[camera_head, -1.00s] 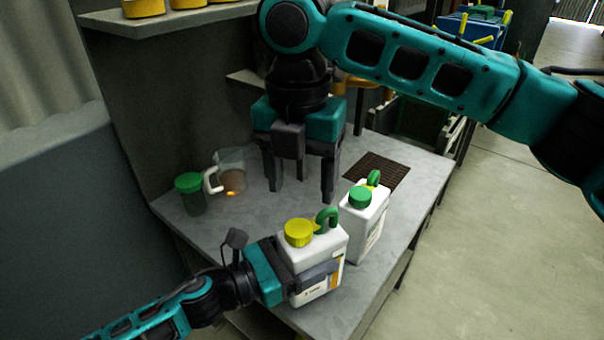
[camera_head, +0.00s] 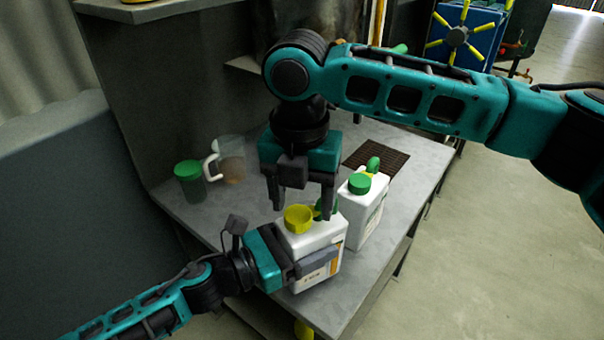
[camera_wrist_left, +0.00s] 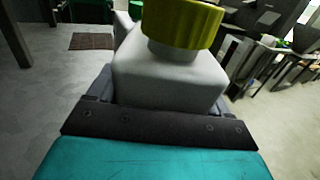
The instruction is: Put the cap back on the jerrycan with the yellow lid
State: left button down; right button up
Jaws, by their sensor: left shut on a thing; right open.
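The white jerrycan with the yellow lid (camera_head: 310,240) stands at the front of the grey table. Its yellow cap (camera_head: 298,218) sits on the neck; in the left wrist view the cap (camera_wrist_left: 182,22) shows above the white neck. I cannot tell if it is screwed tight. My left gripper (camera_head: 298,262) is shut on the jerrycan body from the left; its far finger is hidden. My right gripper (camera_head: 303,210) is open, pointing down just above and around the yellow cap. I cannot tell if its fingers touch it. The jerrycan's handle is mostly hidden behind the right finger.
A second white jerrycan with a green cap (camera_head: 365,212) stands close behind on the right. A green-lidded jar (camera_head: 190,182) and a clear jug (camera_head: 230,162) stand at the back left. A brown mat (camera_head: 376,160) lies at the back right. The table's right edge is near.

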jog(key=shift+f, duration=0.9)
